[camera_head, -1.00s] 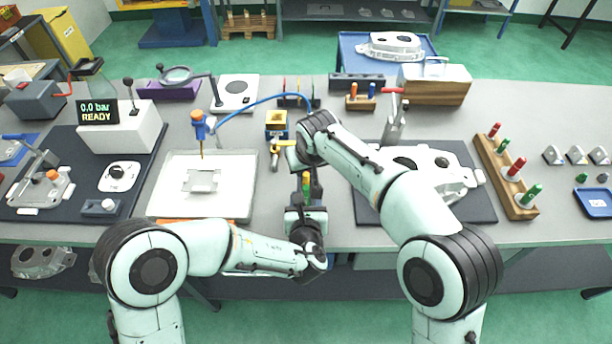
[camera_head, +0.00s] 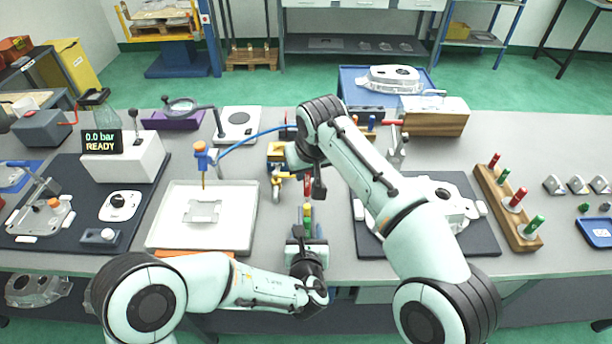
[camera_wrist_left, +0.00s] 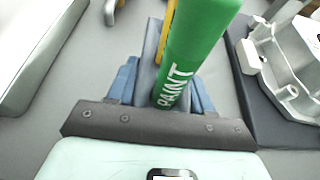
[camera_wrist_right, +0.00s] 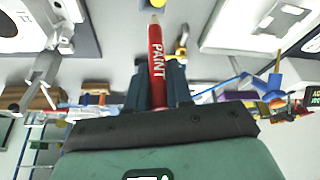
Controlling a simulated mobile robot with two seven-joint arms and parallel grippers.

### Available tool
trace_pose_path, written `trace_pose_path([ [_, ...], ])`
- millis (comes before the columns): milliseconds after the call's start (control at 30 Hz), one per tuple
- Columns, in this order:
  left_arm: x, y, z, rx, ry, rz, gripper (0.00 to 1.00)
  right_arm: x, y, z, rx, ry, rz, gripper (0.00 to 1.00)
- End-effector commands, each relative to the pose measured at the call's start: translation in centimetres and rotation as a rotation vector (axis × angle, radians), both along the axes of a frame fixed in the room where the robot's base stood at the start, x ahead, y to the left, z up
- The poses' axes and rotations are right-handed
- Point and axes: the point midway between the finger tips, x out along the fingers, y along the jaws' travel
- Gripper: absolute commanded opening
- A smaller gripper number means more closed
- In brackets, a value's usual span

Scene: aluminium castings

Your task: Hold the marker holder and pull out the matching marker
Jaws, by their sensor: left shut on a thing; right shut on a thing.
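My left gripper (camera_head: 306,244) is shut at the front edge of the bench, with coloured markers standing up just beyond it. In the left wrist view a green marker (camera_wrist_left: 196,45) lettered PAINT is close in front of the fingers, with a yellow one (camera_wrist_left: 167,28) partly behind it. The marker holder is mostly hidden between the fingers. My right gripper is shut on a red marker (camera_wrist_right: 156,62), also lettered PAINT, its pointed pale tip facing away from the fingers. In the head view the red marker (camera_head: 307,186) is beyond the left gripper's markers and appears clear of them.
A white tray (camera_head: 160,235) lies left of the grippers. A casting (camera_head: 440,205) on a dark mat (camera_head: 487,240) is at right, below my right arm. A wooden rack (camera_head: 520,232) with red and green pegs is farther right. A yellow block (camera_head: 278,155) stands beyond the grippers.

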Motion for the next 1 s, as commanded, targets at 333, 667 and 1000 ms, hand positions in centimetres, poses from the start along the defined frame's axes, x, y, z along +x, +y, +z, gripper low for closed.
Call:
trace_pose_path([
  [333, 0.0, 0.0, 0.1, 0.0, -0.001, 0.0, 0.8, 0.0, 0.0, 0.0, 0.0, 0.0, 0.0, 0.0],
  [667, -0.9, -0.1, 0.5, 0.0, -0.002, -0.003, 0.8, 0.0, 0.0, 0.0, 0.0, 0.0, 0.0, 0.0],
  [1000, -7.2, -0.1, 3.1, -0.001, -0.004, -0.004, 0.8, 0.0, 0.0, 0.0, 0.0, 0.0, 0.0, 0.0],
])
